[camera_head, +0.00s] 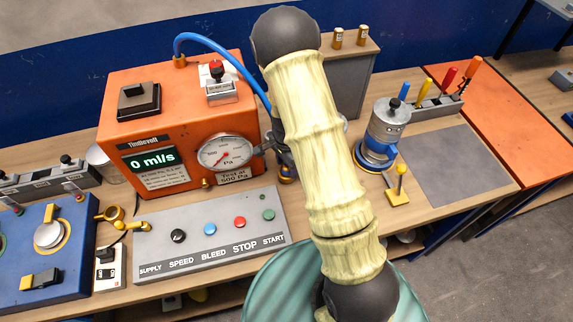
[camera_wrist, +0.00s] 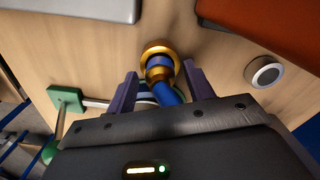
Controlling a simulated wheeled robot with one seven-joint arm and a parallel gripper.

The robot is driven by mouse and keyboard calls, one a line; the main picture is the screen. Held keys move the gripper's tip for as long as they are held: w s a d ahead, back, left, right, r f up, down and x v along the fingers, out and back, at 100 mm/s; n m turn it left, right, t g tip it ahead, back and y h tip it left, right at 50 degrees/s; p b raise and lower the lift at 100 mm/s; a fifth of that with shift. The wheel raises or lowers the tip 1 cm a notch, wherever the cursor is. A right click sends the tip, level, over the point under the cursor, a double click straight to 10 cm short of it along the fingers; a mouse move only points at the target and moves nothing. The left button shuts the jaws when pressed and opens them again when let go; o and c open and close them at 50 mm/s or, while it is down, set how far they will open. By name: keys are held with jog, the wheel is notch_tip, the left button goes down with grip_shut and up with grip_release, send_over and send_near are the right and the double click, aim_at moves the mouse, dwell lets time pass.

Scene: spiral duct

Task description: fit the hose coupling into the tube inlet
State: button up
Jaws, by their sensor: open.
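In the wrist view my gripper (camera_wrist: 160,70) is open, its two purple fingers spread to either side of a brass ring (camera_wrist: 158,48) with a blue hose end (camera_wrist: 166,92) in it. Gaps show between the fingers and this end. I take it for the hose coupling. In the head view the blue hose (camera_head: 213,45) arches from the top of the orange machine (camera_head: 185,85) and passes behind my arm. My gripper (camera_head: 283,150) is mostly hidden there, above a small brass and blue part (camera_head: 287,173). I cannot tell which part is the tube inlet.
A grey canister (camera_head: 387,125) on a blue base stands right of my arm, with a yellow knobbed post (camera_head: 399,188) in front. A grey button panel (camera_head: 210,235) lies front left. A grey mat (camera_head: 465,165) is bare on the right. A silver ring (camera_wrist: 264,72) lies near the fingers.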

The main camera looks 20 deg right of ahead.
notch_tip(320, 180, up, 12)
jog(key=b, duration=0.1)
jog(key=shift+f, duration=0.1)
dwell(0.6)
jog(key=s+r+n+t, duration=0.1)
jog(key=s+r+n, duration=0.2)
jog(key=s+n, duration=0.3)
jog(key=s+r+n+t, duration=0.1)
jog(key=s+r+n, duration=0.3)
jog(key=s+n, duration=0.3)
jog(key=shift+s+r+t, duration=0.15)
jog(key=shift+s+t, duration=0.15)
jog(key=shift+s, duration=0.4)
